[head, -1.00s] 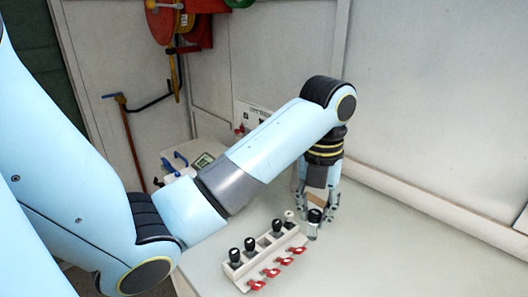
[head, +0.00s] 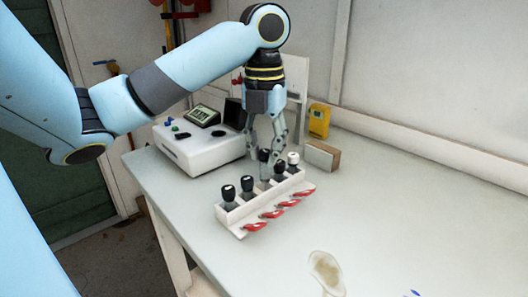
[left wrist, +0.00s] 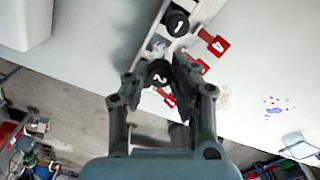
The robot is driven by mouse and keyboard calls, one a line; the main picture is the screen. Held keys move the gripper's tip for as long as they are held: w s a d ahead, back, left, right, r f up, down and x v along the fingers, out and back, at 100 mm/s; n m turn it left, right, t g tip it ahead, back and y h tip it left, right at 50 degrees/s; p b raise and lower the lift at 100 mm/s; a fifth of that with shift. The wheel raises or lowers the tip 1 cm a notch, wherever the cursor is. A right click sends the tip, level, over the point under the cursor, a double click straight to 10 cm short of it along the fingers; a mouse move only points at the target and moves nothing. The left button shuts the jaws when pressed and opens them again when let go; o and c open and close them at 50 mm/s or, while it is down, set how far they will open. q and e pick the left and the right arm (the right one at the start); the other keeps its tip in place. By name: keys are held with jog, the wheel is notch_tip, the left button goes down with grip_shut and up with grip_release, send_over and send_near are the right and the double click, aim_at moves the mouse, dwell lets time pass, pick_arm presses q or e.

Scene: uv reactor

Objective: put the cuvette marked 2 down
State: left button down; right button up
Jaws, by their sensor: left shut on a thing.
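The cuvette marked 2 (left wrist: 159,75) has a black cap with a white 2. My left gripper (left wrist: 158,84) is shut on it, with a finger on either side of the cap. In the head view, my left gripper (head: 265,156) holds this cuvette (head: 264,157) upright over the middle of the white rack (head: 234,216). Its cap is higher than the neighbouring caps. I cannot tell how far its lower end is inside a slot. The black-capped cuvette marked 1 (left wrist: 177,23) stands beside it. My right gripper is not in view.
A white instrument (head: 198,151) and a wooden block (head: 322,155) are close behind. The table's right is clear apart from stains.

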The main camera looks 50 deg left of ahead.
aim_at(264, 159)
pick_arm(q)
jog(key=shift+f, duration=0.25)
jog(key=shift+f+b, duration=0.35)
jog(key=shift+f, duration=1.4)
jog(key=shift+f, duration=0.15)
jog(key=c, duration=1.1)
grip_release()
